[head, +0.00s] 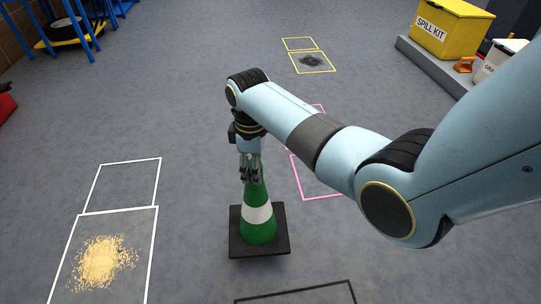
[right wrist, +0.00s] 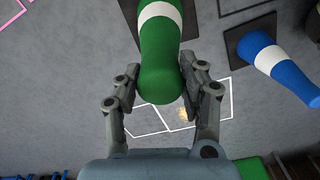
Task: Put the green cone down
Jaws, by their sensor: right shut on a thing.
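The green cone (head: 258,228) has a white band and a square black base. It stands upright in the middle of the head view. My right gripper (head: 250,172) comes down from above and is shut on the cone's top. In the right wrist view the green cone (right wrist: 160,68) sits between the two fingers of the right gripper (right wrist: 162,88). I cannot tell whether its base touches the floor. My left gripper is not in view.
White floor outlines (head: 120,210) lie left, the nearer holding sandy powder (head: 102,262). Pink (head: 296,178), yellow (head: 313,71) and black (head: 300,291) outlines also mark the floor. A blue cone (right wrist: 288,78) shows in the right wrist view. A yellow spill kit box (head: 445,35) stands back right.

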